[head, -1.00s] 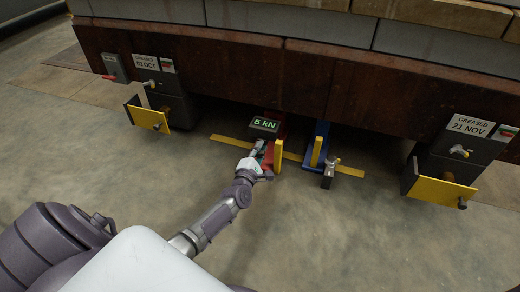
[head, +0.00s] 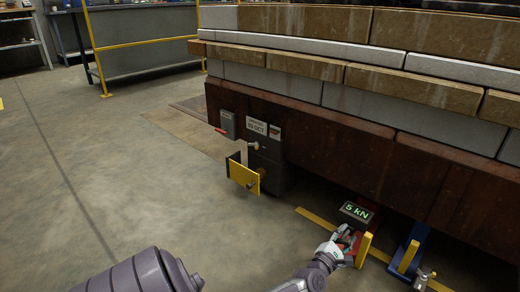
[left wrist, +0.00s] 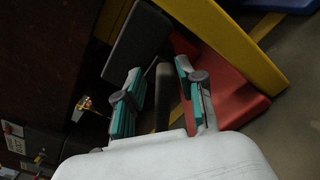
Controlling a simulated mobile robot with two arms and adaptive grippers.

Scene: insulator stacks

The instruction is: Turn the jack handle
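The red jack (head: 360,254) with a yellow upright plate (head: 364,248) stands on the floor at the lower edge of the rust-brown frame. A readout (head: 356,212) on it shows 5 kN. My left gripper (head: 343,236) is at the jack's near left side. In the left wrist view, a dark bar that looks like the jack handle (left wrist: 163,95) lies between the two teal-padded fingers (left wrist: 160,72). Gaps show on both sides of it, so the gripper looks open around it. The red jack body (left wrist: 230,90) is right of the fingers. My right gripper is out of view.
A blue jack (head: 408,256) stands to the right, with a small metal fitting (head: 424,278) before it. A yellow strip (head: 314,216) lies on the floor. Open floor lies left.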

